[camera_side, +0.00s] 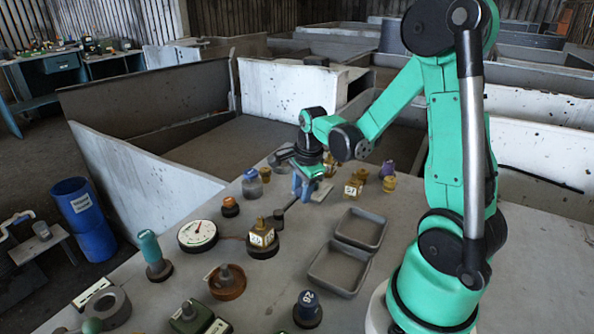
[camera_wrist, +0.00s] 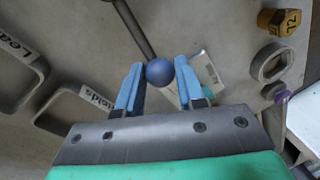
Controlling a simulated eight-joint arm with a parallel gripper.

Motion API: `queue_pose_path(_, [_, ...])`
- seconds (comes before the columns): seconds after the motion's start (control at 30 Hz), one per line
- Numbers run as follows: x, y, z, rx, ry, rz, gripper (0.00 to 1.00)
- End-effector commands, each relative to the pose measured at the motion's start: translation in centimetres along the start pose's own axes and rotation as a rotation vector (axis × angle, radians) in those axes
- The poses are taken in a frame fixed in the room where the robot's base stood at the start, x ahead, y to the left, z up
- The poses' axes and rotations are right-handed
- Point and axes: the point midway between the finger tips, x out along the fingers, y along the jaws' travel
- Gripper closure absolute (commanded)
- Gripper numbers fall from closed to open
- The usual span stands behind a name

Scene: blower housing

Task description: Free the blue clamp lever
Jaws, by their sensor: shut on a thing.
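The blue clamp lever shows in the wrist view as a blue ball knob (camera_wrist: 159,72) on the end of a dark rod (camera_wrist: 133,27) that runs up and out of the picture. My gripper (camera_wrist: 158,78) has its two blue fingers on either side of the knob and is shut on it. In the side view my gripper (camera_side: 303,190) is low over the table, and the dark lever rod (camera_side: 291,205) runs from it down-left to a dark round hub (camera_side: 278,216). The knob is hidden between the fingers there.
Two shallow grey trays (camera_side: 338,268) lie to the right. Another gold numbered block (camera_side: 353,188) stands right of my gripper. Several knobs and fittings surround these.

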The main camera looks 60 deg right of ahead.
Motion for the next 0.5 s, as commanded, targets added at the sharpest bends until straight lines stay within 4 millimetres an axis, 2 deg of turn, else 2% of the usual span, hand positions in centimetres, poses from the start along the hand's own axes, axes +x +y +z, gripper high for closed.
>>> queue_pose_path(0.5, [-0.6,3.0,-0.1,0.431,0.085,0.000,1.00])
